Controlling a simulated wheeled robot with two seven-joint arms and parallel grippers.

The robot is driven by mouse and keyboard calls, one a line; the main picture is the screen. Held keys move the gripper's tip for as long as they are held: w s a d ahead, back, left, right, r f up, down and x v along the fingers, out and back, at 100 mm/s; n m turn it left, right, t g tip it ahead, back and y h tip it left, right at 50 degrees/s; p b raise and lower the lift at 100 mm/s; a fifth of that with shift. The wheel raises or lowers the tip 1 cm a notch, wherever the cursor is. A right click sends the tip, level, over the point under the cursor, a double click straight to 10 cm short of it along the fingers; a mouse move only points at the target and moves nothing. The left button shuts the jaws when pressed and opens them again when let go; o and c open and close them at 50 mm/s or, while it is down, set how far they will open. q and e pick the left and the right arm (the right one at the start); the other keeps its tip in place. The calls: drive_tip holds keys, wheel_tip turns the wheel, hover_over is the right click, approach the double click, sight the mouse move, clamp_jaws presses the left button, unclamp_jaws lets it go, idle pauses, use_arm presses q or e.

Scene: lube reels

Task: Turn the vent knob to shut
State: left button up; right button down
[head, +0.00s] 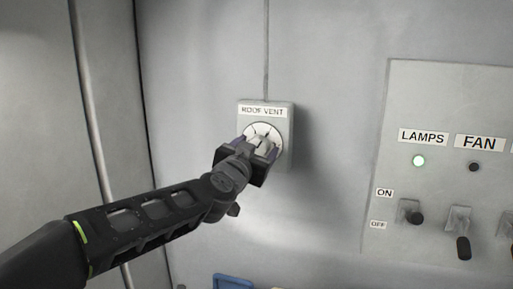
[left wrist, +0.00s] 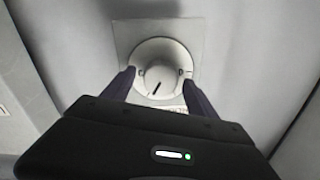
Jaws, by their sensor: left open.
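The vent knob (head: 264,143) is a round grey-white knob on a pale wall box (head: 284,116) labelled ROOF VENT. My left gripper (head: 259,150) is at the knob in the head view and partly covers it. In the left wrist view the knob (left wrist: 158,80) shows a dark pointer line, and the fingers (left wrist: 160,88) stand on either side of it, spread apart. I cannot tell whether they touch the knob. The end the pointer marks cannot be read. My right gripper is not in view.
A switch panel (head: 384,150) stands to the right, with LAMPS and FAN switches. The LAMPS light (head: 418,160) is lit green and the FAN light (head: 474,167) is dark. A vertical pipe (head: 90,110) runs at the left. A blue object (head: 233,281) shows at the bottom edge.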

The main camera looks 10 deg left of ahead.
use_arm(q)
drive_tip(key=c, duration=1.4)
